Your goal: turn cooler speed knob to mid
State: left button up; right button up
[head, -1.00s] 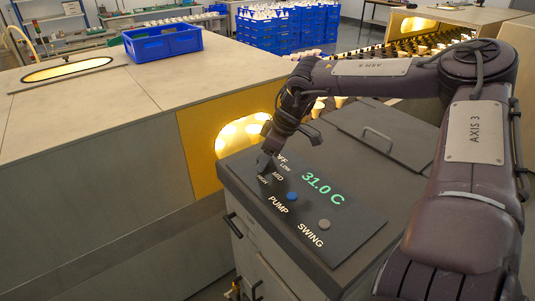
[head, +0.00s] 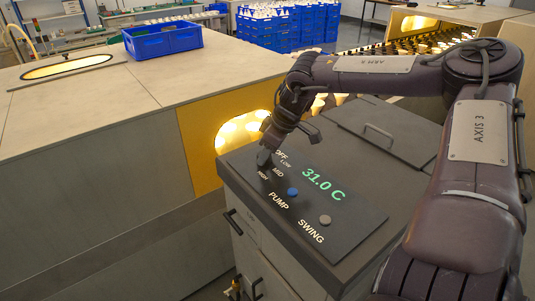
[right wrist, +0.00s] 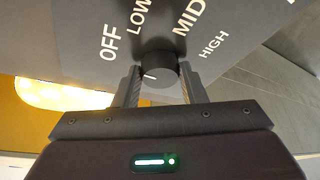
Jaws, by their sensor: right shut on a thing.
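The dark round speed knob (right wrist: 158,72) sits on the cooler's control panel (head: 344,228), with the labels OFF, LOW, MID and HIGH in an arc around it. A short white mark shows on the knob; which label it points to is hard to tell. My right gripper (right wrist: 160,88) has one finger on each side of the knob and is shut on it. In the head view my right gripper (head: 265,158) covers the knob at the panel's upper left. My left gripper is not in view.
The panel also has a blue PUMP button (head: 293,191), a grey SWING button (head: 325,219) and a green 31.0 C readout (head: 323,185). A lit opening (head: 240,131) is behind the cooler. A blue crate (head: 162,41) stands on the large cabinet at left.

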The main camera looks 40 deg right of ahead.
jog(key=m+b, duration=0.2)
jog(key=m+h+b, duration=0.1)
jog(key=shift+a+f+t, duration=0.15)
jog(key=shift+f+t, duration=0.1)
jog(key=shift+t, duration=0.05)
jog(key=m+h+b, duration=0.1)
jog(key=m+b, duration=0.2)
jog(key=shift+a+m+h, duration=0.1)
jog(key=shift+m+h, duration=0.3)
jog(key=m+h+b, duration=0.1)
jog(key=m+b, duration=0.2)
jog(key=b, duration=0.1)
jog(key=m+g+h+b, duration=0.1)
jog(key=m+b, duration=0.2)
jog(key=b, duration=0.1)
jog(key=m+g+h+b, duration=0.1)
jog(key=m+b, duration=0.2)
jog(key=b, duration=0.1)
jog(key=shift+w+a, duration=0.2)
jog(key=shift+a, duration=0.15)
jog(key=shift+r+m+b, duration=0.2)
jog(key=shift+m+b, duration=0.4)
jog(key=shift+b, duration=0.3)
jog(key=shift+g, duration=0.3)
jog(key=o, duration=1)
